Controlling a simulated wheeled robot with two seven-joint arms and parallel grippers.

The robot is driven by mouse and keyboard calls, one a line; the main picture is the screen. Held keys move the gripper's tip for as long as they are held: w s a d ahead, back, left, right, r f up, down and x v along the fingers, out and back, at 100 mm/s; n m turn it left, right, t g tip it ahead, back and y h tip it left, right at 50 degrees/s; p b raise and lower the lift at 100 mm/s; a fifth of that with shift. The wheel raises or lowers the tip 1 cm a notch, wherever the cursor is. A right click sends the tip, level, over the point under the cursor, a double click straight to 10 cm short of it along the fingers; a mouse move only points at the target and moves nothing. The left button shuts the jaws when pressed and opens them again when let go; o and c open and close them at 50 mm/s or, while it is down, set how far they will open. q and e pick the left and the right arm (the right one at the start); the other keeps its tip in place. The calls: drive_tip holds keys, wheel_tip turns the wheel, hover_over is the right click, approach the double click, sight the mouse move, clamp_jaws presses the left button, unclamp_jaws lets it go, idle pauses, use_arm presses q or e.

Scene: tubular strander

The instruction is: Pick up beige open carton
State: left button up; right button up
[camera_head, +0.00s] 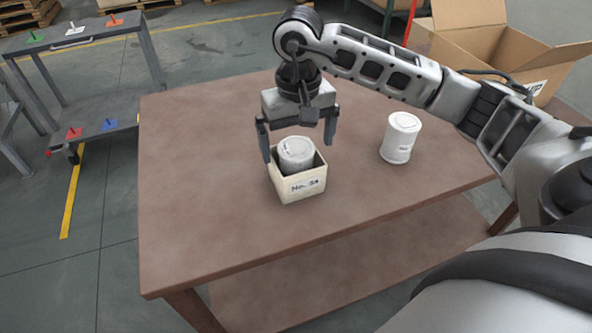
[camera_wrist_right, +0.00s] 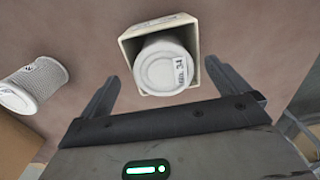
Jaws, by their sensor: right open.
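The beige open carton (camera_head: 302,186) stands upright on the brown table, with "No. 34" or similar printed on its front. A white cylindrical spool or can (camera_head: 296,151) sits inside it and rises above the rim. The carton also shows in the right wrist view (camera_wrist_right: 130,52), with the can (camera_wrist_right: 163,68) in it. My right gripper (camera_head: 298,143) is open above the carton, its fingers spread to either side of it. In the wrist view the fingers (camera_wrist_right: 160,85) hold nothing between them, and the carton lies just beyond their tips. My left gripper is not in view.
A second white cylinder (camera_head: 401,138) stands on the table (camera_head: 200,190) to the right of the carton; it also shows in the wrist view (camera_wrist_right: 35,86). A large cardboard box (camera_head: 470,45) is behind at the right. A grey cart (camera_head: 100,85) with coloured pieces stands at the left. The left part of the table is clear.

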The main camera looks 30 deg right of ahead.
sight(290, 189)
drive_tip(key=f, duration=0.4)
drive_tip(key=shift+s+a+f+p, duration=0.1)
drive_tip(key=shift+s+a+p, duration=0.2)
drive_tip(key=shift+a+p, duration=0.1)
drive_tip(key=shift+w+f, duration=0.1)
drive_tip(key=shift+f, duration=0.5)
drive_tip(key=c, duration=0.9)
